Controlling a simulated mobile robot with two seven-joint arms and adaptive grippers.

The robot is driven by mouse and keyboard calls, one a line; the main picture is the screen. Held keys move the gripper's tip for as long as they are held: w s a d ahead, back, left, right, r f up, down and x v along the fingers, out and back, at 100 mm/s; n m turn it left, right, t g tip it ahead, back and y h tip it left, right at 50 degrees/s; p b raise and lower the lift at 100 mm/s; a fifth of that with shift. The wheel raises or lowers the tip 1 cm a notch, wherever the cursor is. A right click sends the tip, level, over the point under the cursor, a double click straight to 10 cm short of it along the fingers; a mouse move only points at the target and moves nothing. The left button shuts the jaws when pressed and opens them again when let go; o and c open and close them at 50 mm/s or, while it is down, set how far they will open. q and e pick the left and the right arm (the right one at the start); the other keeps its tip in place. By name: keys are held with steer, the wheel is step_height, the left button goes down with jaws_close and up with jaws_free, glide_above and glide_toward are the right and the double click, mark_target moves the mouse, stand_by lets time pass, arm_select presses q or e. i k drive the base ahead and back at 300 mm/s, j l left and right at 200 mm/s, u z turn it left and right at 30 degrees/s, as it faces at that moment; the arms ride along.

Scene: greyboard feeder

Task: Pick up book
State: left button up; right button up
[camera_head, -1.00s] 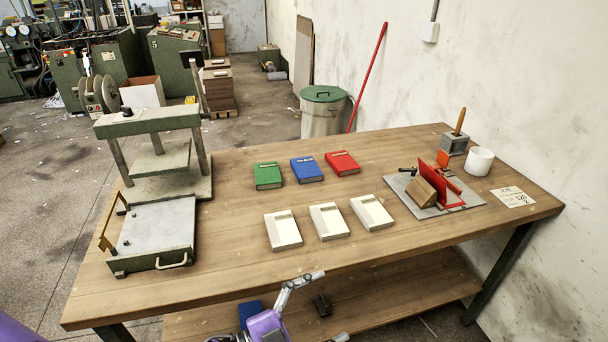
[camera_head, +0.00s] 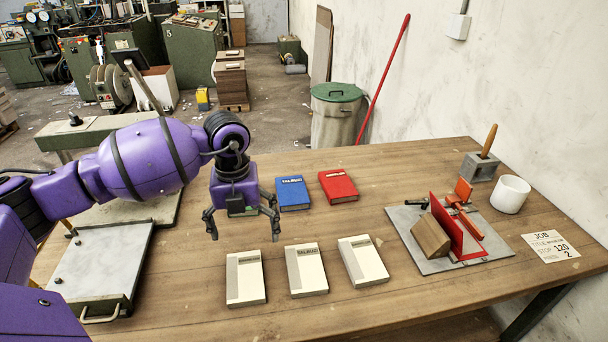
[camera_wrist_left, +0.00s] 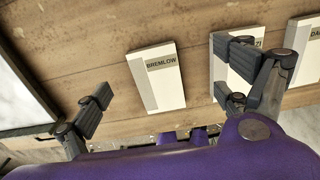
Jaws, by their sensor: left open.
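Three pale books lie in a front row on the table: the left one (camera_head: 245,277), the middle one (camera_head: 306,269) and the right one (camera_head: 363,260). Behind them lie a blue book (camera_head: 292,193) and a red book (camera_head: 338,187). My left gripper (camera_head: 243,229) is open and empty, above the table behind the left pale book. The green book is hidden behind it. The left wrist view shows a pale book labelled BREMLOW (camera_wrist_left: 157,77) between the spread fingers (camera_wrist_left: 165,108), and a second pale book partly behind the right finger. My right gripper is not in view.
A press with a grey plate (camera_head: 100,265) stands at the left under my left arm. At the right are a grey board with a red plate (camera_head: 447,228), a white cup (camera_head: 510,194), a grey block with a wooden handle (camera_head: 480,167) and a job card (camera_head: 551,246).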

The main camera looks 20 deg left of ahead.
mark_target(291, 194)
steer(key=i, duration=0.85)
